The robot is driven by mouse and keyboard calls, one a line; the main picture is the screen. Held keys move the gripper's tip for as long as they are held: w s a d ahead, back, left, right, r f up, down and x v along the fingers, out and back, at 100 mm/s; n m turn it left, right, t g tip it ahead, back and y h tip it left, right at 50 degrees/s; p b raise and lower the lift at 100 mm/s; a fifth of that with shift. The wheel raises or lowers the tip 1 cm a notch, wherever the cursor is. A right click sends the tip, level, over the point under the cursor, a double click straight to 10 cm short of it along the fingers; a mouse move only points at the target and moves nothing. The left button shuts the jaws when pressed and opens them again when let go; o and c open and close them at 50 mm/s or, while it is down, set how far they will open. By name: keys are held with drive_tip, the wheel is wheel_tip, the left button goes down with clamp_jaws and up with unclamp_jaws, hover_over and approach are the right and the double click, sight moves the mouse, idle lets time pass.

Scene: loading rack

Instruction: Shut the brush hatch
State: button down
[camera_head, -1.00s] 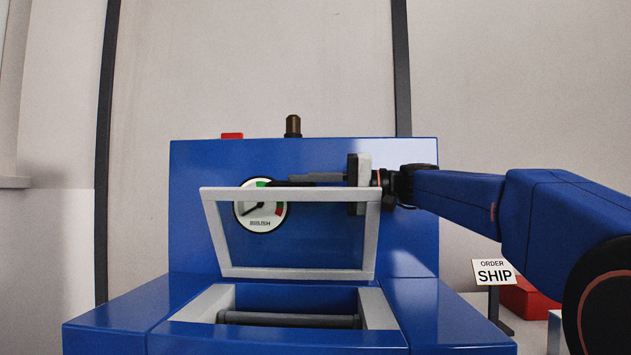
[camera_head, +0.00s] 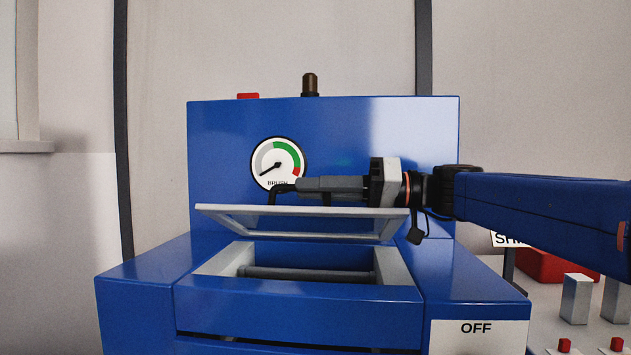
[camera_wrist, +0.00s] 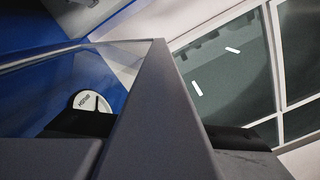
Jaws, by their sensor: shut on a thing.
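The brush hatch (camera_head: 350,212) is a pale frame with a see-through pane on the blue machine. It stands part open, tilted over the opening, its free edge raised toward me. My gripper (camera_head: 275,199) reaches in from the right and is shut on the free edge of the hatch. In the wrist view, the grey hatch frame (camera_wrist: 158,120) runs between the two dark fingers of my gripper (camera_wrist: 160,132). Below the hatch, the pale-rimmed opening (camera_head: 222,262) shows a dark roller (camera_head: 305,273) inside.
A round gauge (camera_head: 278,164) marked BRUSH is on the back panel behind my gripper. At lower right are an OFF sign (camera_head: 476,338), a red box (camera_head: 550,267) and pale blocks (camera_head: 576,298).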

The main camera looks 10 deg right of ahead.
idle(0.3)
drive_tip(key=c, duration=1.8)
unclamp_jaws()
drive_tip(key=shift+v, duration=8.7)
drive_tip(key=shift+c, duration=0.3)
